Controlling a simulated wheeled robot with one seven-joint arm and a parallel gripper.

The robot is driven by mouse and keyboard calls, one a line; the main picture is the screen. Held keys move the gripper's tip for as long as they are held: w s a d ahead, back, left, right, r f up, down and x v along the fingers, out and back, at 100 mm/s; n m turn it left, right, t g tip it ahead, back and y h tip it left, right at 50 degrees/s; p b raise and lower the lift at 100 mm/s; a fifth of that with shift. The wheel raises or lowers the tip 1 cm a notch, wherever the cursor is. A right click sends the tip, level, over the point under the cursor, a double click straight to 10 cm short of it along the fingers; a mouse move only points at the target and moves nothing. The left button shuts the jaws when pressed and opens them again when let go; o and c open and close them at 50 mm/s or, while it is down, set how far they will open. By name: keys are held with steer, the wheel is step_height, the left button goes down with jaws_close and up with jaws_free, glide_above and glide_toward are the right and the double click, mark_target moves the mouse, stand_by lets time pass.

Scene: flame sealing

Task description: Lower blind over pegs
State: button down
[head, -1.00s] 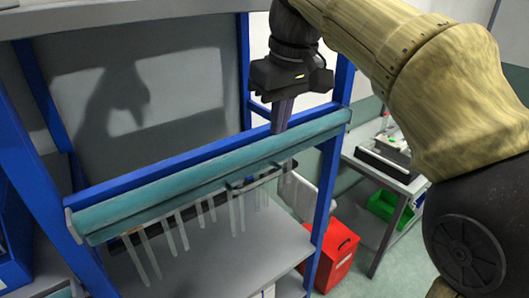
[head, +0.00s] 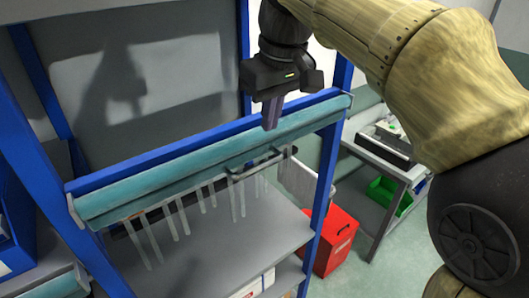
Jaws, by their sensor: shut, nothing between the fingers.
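The teal blind (head: 200,165) is a rolled bar across the front of the blue rack, tilted up to the right in the head view. A thin dark handle (head: 258,165) hangs below its right half. Several pale translucent pegs (head: 183,218) hang below the blind from a dark rail (head: 130,227), and they show uncovered. My gripper (head: 270,126) points down at the blind's upper edge, right of its middle. It is shut and empty. Its fingertips overlap the blind in the picture; I cannot tell whether they touch it.
Blue posts (head: 322,190) frame the rack, with a grey shelf (head: 235,250) below the pegs. A red bin (head: 332,240) stands on the floor to the right. Behind it is a side table (head: 378,165) with a green tray (head: 388,195) below.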

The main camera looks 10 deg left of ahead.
mark_target(263, 164)
steer(key=f, duration=0.3)
steer(key=a+f+p, duration=0.1)
steer(key=f, duration=0.2)
steer(key=w+f+p, duration=0.1)
steer(key=f, duration=0.2)
steer(key=shift+a+f, duration=0.1)
steer(key=shift+a, duration=0.1)
steer(key=shift+f, duration=0.1)
